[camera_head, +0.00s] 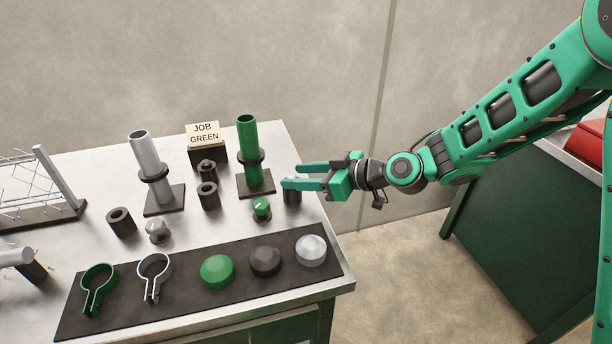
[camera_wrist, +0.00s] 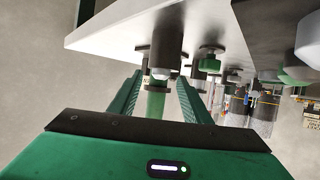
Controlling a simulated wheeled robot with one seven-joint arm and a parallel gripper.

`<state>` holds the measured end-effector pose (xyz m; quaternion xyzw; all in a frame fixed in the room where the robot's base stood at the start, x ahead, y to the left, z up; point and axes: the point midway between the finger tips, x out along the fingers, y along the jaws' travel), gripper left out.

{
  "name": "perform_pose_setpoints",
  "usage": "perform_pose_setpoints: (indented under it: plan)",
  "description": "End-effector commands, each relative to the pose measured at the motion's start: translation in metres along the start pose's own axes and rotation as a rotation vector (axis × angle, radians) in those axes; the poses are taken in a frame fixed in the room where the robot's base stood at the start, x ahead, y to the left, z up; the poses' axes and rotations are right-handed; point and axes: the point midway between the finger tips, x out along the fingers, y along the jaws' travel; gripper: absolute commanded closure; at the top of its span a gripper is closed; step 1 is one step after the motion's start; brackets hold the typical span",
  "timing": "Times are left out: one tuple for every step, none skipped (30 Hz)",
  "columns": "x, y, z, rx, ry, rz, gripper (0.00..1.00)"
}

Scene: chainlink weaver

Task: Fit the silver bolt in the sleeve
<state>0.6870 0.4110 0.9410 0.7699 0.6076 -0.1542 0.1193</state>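A dark cylindrical sleeve (camera_head: 292,197) stands near the right edge of the table, partly hidden by a finger of my gripper (camera_head: 291,175). In the wrist view, where the table appears overhead, the same sleeve (camera_wrist: 167,40) has a small silver rounded piece (camera_wrist: 162,73) at its end, which looks like the silver bolt. My gripper (camera_wrist: 161,80) is open, its fingers apart on either side of that silver piece. I see no clear contact. Another silver knobbed piece (camera_head: 158,232) stands farther left, beside a dark hollow sleeve (camera_head: 121,222).
A green post (camera_head: 247,140) and a silver post (camera_head: 144,155) stand on dark bases. A green knobbed piece (camera_head: 261,209) stands close to my gripper. A dark mat (camera_head: 190,304) holds clamps and domed caps. A sign (camera_head: 203,133) reads "JOB GREEN".

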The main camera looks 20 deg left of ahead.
Motion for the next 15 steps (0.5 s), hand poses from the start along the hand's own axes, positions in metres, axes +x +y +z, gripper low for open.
perform_pose_setpoints:
  plan:
    - [0.000,0.000,0.000,0.000,0.000,0.000,0.56]
    - [-0.001,0.000,0.000,0.000,0.000,0.000,0.56]
    - [-0.002,0.000,0.000,0.000,0.000,0.001,0.56]
    - [-0.004,0.001,0.000,0.000,-0.001,0.001,0.56]
    - [-0.006,0.001,0.000,0.000,-0.001,0.001,0.56]
    - [-0.010,0.001,0.000,0.001,-0.001,0.002,0.56]
    - [-0.014,0.002,0.000,0.001,-0.001,0.002,0.56]
    - [-0.018,0.002,0.001,0.002,-0.001,0.003,0.56]
    - [-0.025,0.002,0.000,0.002,0.000,0.004,0.56]
    - [-0.030,0.002,0.000,0.001,0.000,0.004,0.56]
    - [-0.036,0.003,0.000,0.001,-0.001,0.004,0.56]
    - [-0.044,0.003,0.001,0.002,-0.001,0.004,0.56]
    - [-0.050,0.003,0.000,0.002,0.000,0.004,0.56]
    - [-0.056,0.003,0.000,0.001,0.000,0.005,0.56]
    - [-0.063,0.003,0.001,0.002,-0.001,0.004,0.56]
